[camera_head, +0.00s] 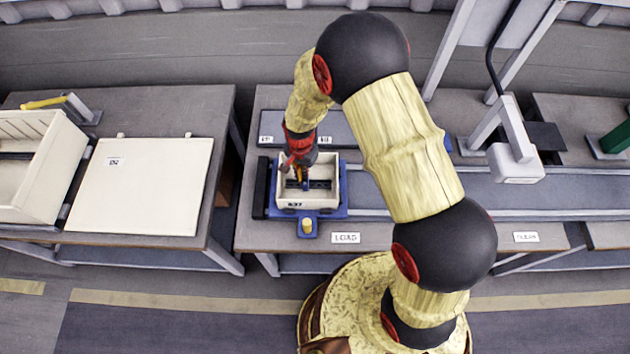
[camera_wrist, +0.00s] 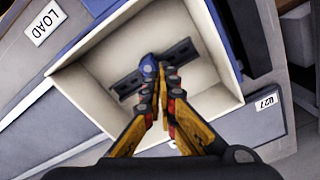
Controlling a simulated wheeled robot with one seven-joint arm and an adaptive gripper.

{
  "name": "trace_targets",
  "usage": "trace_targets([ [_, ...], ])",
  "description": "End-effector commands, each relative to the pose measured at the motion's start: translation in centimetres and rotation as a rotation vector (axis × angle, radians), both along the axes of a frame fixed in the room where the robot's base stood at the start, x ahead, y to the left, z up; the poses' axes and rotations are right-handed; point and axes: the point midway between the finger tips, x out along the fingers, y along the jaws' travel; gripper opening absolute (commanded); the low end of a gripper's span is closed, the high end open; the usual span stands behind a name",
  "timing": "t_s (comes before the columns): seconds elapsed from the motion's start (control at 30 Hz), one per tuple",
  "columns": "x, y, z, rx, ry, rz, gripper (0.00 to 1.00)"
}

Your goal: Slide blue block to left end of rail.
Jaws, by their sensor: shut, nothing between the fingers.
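A dark rail (camera_head: 320,184) lies inside a white open bin (camera_head: 337,170). The rail also shows in the wrist view (camera_wrist: 180,50), running diagonally across the bin floor. A small blue block (camera_wrist: 149,66) sits near the rail's middle in the wrist view, right at my fingertips. I cannot make it out in the head view, where my fingers cover that spot. My gripper (camera_wrist: 158,78) points down into the bin, shut and empty. Its tips are beside or touching the blue block; I cannot tell which.
The bin walls (camera_wrist: 110,120) surround the fingers closely. The bin sits on a blue carriage (camera_head: 307,225) with a yellow knob, on the middle table. A pale flat board (camera_head: 140,185) and a white crate (camera_head: 45,165) are on the left table.

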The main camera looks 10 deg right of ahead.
Motion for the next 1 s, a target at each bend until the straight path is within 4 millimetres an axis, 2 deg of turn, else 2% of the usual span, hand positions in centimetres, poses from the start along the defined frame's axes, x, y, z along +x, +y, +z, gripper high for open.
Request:
trace_targets([
  [1.0,0.2,1.4,-0.1,0.0,0.001,0.001,0.0],
])
